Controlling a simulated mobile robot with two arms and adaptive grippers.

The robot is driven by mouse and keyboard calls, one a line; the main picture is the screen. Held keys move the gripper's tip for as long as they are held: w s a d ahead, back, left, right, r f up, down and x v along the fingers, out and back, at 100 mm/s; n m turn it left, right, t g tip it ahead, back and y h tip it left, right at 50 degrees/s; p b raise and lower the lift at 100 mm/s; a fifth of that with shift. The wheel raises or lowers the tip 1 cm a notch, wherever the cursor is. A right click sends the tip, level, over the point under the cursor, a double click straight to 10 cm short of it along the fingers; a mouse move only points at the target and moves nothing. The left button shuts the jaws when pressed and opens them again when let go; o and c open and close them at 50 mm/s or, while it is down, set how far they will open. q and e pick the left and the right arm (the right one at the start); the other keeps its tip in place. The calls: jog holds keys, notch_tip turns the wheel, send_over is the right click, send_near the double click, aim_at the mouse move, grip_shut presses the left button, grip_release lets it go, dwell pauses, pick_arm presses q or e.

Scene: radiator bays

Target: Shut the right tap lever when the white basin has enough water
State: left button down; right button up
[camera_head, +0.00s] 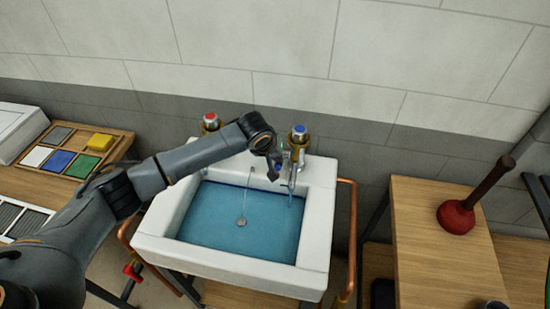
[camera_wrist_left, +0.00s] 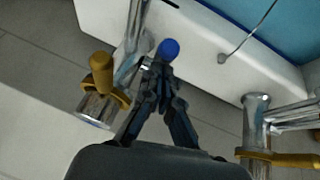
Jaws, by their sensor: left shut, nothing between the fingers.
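The white basin (camera_head: 313,225) holds blue water (camera_head: 215,225). A dark blue line runs along its inner back wall near the water's edge. The right tap (camera_head: 297,150) has a blue cap, and a thin bluish stream seems to fall from its spout. My left gripper (camera_head: 275,172) is shut and empty just left of this tap. My right gripper is out of view.
The left tap (camera_head: 210,122) has a red cap and stands partly behind my left arm. Copper pipes (camera_head: 346,230) run beside the basin. A wooden table (camera_head: 440,255) with a red plunger (camera_head: 457,216) stands at right. A tray of coloured tiles (camera_head: 110,150) lies at left.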

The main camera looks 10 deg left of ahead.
pick_arm(q)
jog(key=shift+s+f+t, duration=0.2)
jog(key=shift+s+t, duration=0.2)
jog(key=shift+s, duration=0.1)
jog(key=shift+s+f+t, duration=0.1)
jog(key=shift+f+t, duration=0.15)
jog(key=shift+t, duration=0.05)
jog(key=shift+f+t, duration=0.3)
jog(key=shift+w+f, duration=0.2)
jog(key=shift+f, duration=0.1)
jog(key=shift+s+f, duration=0.15)
jog(key=shift+s, duration=0.05)
jog(key=shift+s+f, duration=0.1)
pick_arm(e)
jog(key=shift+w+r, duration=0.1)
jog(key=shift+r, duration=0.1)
